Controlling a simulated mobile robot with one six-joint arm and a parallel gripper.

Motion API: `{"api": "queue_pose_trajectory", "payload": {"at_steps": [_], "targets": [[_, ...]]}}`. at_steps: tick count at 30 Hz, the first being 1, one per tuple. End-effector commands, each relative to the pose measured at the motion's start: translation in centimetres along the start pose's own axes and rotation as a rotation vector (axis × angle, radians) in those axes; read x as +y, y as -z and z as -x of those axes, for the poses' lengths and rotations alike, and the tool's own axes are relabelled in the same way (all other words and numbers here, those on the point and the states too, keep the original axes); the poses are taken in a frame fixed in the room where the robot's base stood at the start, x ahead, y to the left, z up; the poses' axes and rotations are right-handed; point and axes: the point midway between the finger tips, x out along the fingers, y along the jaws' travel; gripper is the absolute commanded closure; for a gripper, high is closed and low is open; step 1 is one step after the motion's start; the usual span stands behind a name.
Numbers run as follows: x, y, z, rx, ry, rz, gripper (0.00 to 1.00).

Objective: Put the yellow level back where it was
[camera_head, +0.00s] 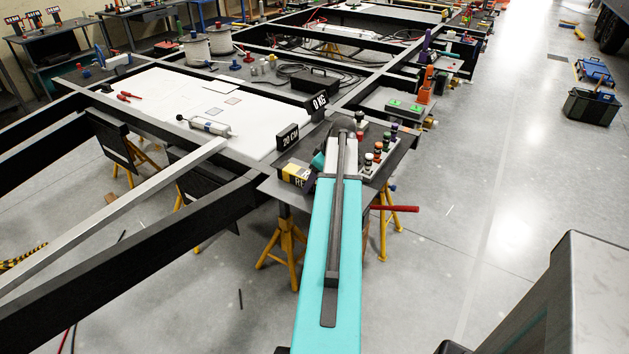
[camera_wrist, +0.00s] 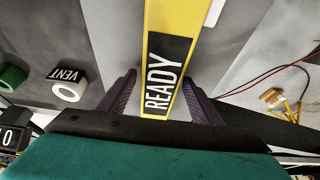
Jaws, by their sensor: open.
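A yellow bar with a black READY label, which looks like the yellow level (camera_wrist: 172,20), runs up the middle of the wrist view. Its labelled end lies between the fingers of my gripper (camera_wrist: 160,88). My gripper is open, with one dark purple finger on each side of the bar. A gap shows at the left finger; the right finger is close to the bar, and I cannot tell if it touches. In the head view the bar's yellow end (camera_head: 297,172) shows at the dark plate, left of my arm. My arm hides the rest there.
A VENT tag (camera_wrist: 66,75) with a white ring (camera_wrist: 69,92) and a green ring (camera_wrist: 11,77) are left of my gripper. Colored knobs (camera_head: 378,150) stand right of my arm. A 20 CM sign (camera_head: 288,137) and a 0 KG sign (camera_head: 318,104) stand behind the bar.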

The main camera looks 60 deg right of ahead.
Motion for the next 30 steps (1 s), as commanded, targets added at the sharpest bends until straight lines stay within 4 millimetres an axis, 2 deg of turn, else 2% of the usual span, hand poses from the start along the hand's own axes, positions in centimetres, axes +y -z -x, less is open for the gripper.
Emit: {"api": "queue_pose_trajectory", "payload": {"at_steps": [7, 11, 30], "targets": [[0.0, 0.1, 0.7, 0.0, -0.001, 0.0, 0.41], [0.1, 0.1, 1.7, 0.001, -0.003, 0.0, 0.41], [0.1, 0.1, 9.4, 0.001, -0.002, 0.0, 0.41]]}}
